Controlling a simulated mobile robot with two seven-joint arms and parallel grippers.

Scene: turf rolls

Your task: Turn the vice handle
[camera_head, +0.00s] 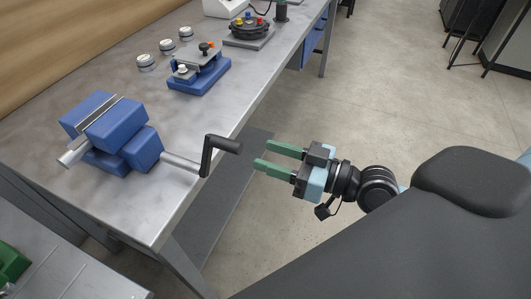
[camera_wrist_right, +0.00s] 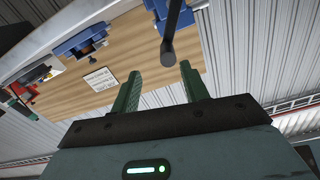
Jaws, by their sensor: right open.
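The blue vice (camera_head: 118,128) is mounted on the metal workbench at the left of the head view. Its dark crank handle (camera_head: 207,155) sticks out past the bench's front edge on a grey shaft. My right gripper (camera_head: 262,155) has green fingers, open and empty, pointing left toward the handle, with a gap between them. In the right wrist view the gripper (camera_wrist_right: 160,82) shows its two fingers apart, with the dark handle (camera_wrist_right: 168,48) beyond their tips and not between them. The vice (camera_wrist_right: 166,12) shows at that view's top edge. My left gripper is not in view.
The workbench (camera_head: 185,110) also bears a smaller blue fixture (camera_head: 198,76), several small round metal pieces (camera_head: 146,61) and a round device with coloured knobs (camera_head: 249,27). Green equipment (camera_head: 12,262) shows at lower left. The floor (camera_head: 345,115) right of the bench is clear.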

